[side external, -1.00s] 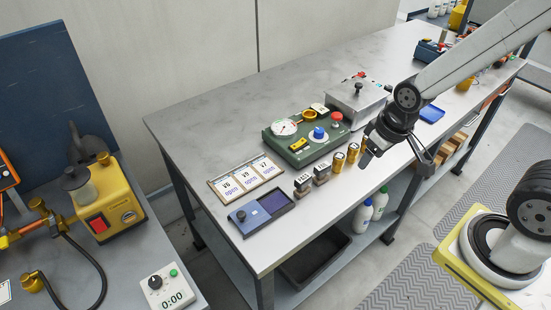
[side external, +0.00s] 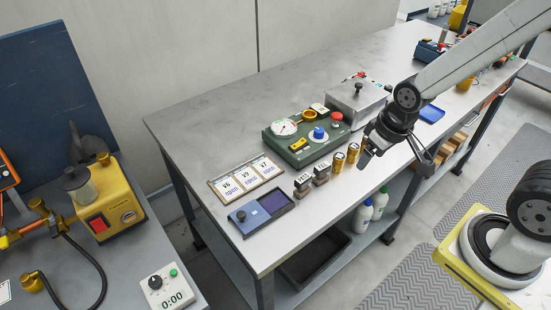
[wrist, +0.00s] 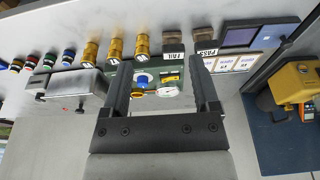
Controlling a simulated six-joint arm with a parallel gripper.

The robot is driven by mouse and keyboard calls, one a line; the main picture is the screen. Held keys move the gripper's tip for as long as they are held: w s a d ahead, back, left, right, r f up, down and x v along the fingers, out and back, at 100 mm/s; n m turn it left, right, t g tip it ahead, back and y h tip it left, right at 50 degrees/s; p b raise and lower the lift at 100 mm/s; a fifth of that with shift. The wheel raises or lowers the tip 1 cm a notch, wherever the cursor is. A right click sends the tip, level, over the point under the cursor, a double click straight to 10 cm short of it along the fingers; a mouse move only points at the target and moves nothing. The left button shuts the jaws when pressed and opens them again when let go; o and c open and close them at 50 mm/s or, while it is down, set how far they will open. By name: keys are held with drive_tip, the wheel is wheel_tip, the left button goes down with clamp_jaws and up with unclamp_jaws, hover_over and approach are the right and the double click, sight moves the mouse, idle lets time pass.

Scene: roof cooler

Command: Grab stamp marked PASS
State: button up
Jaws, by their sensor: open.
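The stamp marked PASS (side external: 302,186) stands upright on the bench near its front edge, a small dark block with a white label. It also shows at the upper right of the wrist view (wrist: 204,46). A similar stamp marked FAIL (side external: 321,174) stands just beside it; in the wrist view it is left of PASS (wrist: 173,47). My gripper (side external: 396,161) is open and empty, to the right of both stamps and apart from them. In the wrist view its two fingers (wrist: 160,64) are wide apart, with PASS beyond the right fingertip.
Yellow cylinders (side external: 345,159) stand in the row between FAIL and my gripper. Behind are a green tester box (side external: 277,142) and a grey lidded box (side external: 352,108). A blue ink pad (side external: 245,219) and a card tray (side external: 212,184) lie left of PASS. The back left of the bench is clear.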

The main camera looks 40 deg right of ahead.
drive_tip(key=m+g, duration=0.2)
drive_tip(key=m, duration=1.4)
hover_over(302, 178)
drive_tip(key=f, duration=0.5)
drive_tip(key=shift+s+d+f, duration=0.35)
drive_tip(key=shift+d+f, duration=0.05)
drive_tip(key=shift+w+a+f+m+g, duration=0.3)
drive_tip(key=shift+w+a+f+m, duration=0.1)
drive_tip(key=shift+m, duration=0.2)
drive_tip(key=shift+f, duration=0.1)
drive_tip(key=shift+f, duration=1.15)
